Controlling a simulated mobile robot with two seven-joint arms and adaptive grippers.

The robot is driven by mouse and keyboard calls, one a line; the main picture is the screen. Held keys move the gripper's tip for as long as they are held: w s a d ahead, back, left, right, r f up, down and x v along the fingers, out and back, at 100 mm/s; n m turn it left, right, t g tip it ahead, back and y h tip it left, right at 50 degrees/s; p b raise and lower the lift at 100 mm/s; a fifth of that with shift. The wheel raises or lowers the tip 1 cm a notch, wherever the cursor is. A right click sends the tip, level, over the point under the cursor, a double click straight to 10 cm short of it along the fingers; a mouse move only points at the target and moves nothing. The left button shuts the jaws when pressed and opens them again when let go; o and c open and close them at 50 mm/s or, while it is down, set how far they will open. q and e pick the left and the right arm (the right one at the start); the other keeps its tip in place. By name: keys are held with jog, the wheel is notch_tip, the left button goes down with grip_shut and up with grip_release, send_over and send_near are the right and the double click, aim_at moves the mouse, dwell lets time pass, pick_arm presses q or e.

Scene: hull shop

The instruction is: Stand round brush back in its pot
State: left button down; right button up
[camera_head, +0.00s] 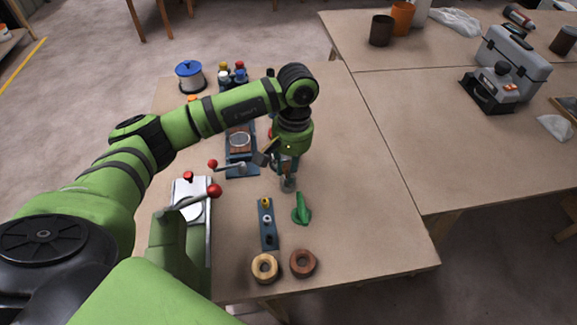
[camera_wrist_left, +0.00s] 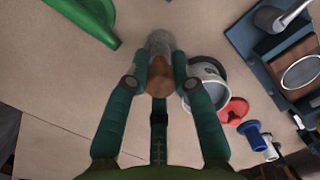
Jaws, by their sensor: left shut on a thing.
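My left gripper (camera_head: 287,170) points down over the middle of the workbench, and its fingers are closed. In the left wrist view the gripper (camera_wrist_left: 160,80) is shut on the round brush, which has a brown end (camera_wrist_left: 160,77) between the fingertips and a pale grey part beyond them. In the head view a grey part of the brush (camera_head: 288,185) shows below the fingers. A whitish round pot (camera_wrist_left: 207,78) stands just right of the gripper in the left wrist view, partly covered by a finger. In the head view I cannot make the pot out. My right gripper is not in view.
A green object (camera_head: 301,210) lies in front of the gripper, beside a blue strip with knobs (camera_head: 267,222). Two rings (camera_head: 303,263) lie near the front edge. Red-knobbed devices (camera_head: 190,200) stand to the left. The bench's right side is clear.

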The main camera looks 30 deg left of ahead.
pick_arm(q)
jog(key=shift+f+b, duration=0.35)
jog(key=shift+f, duration=0.05)
jog(key=c, duration=1.3)
grip_release()
jog(key=shift+r, duration=0.15)
jog(key=shift+w+d+r+p, duration=0.15)
jog(key=shift+r+p, duration=0.65)
jog(key=shift+r, duration=1)
jog(key=shift+w+a+r+p, duration=0.1)
jog(key=shift+w+r+p, duration=0.15)
jog(key=shift+r+p, duration=1.1)
jog(key=shift+w+d+r+p, duration=0.1)
jog(key=shift+w+r+p, duration=0.15)
jog(key=shift+r, duration=2)
